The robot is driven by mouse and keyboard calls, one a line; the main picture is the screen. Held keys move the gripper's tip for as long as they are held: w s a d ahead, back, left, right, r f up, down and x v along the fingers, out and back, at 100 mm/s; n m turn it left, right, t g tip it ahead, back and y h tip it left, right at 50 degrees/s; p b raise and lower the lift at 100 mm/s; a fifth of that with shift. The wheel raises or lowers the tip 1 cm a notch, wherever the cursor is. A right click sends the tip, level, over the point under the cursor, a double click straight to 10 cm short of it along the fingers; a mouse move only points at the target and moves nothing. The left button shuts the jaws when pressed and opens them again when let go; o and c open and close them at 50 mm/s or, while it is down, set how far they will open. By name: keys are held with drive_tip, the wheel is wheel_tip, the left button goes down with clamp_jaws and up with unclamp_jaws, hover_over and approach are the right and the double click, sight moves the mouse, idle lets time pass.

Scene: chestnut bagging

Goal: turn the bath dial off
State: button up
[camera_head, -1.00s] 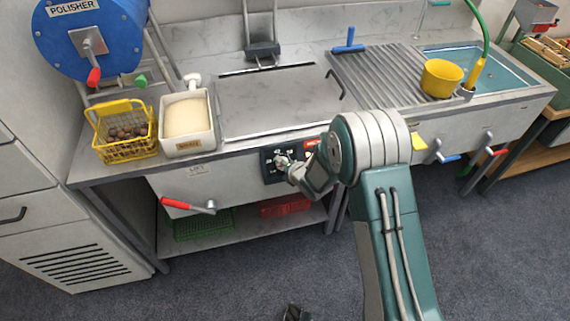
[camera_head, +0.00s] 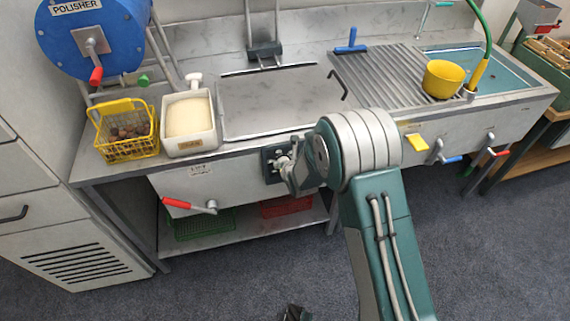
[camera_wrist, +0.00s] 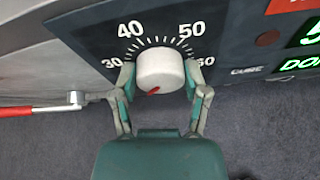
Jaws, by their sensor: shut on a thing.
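The bath dial is a round white knob (camera_wrist: 160,68) on a dark panel (camera_wrist: 88,32) marked 30, 40, 50 and 60. In the wrist view its red pointer mark is at the lower left part of the knob's face, below the printed numbers. My gripper (camera_wrist: 160,88) has one finger on each side of the knob and is shut on it. In the head view the panel (camera_head: 270,168) is on the front of the bench, and my gripper (camera_head: 288,165) is at it. My arm hides part of the panel there.
A red-handled lever (camera_head: 178,203) sticks out from the bench front, left of the panel; it also shows in the wrist view (camera_wrist: 18,111). A closed metal lid (camera_head: 275,105) is above. A yellow basket (camera_head: 128,145) and a white tub (camera_head: 188,145) stand on the left.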

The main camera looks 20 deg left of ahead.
drive_tip(key=shift+s+f, duration=0.25)
drive_tip(key=shift+f, duration=0.1)
drive_tip(key=o, duration=1.2)
drive_tip(key=shift+c, duration=0.2)
drive_tip(key=shift+w+r, duration=0.1)
drive_tip(key=shift+r, duration=0.05)
drive_tip(key=shift+r, duration=0.15)
drive_tip(key=shift+d+r, duration=0.15)
drive_tip(key=shift+r, duration=0.05)
drive_tip(key=v, duration=1.1)
drive_tip(key=shift+s, duration=0.25)
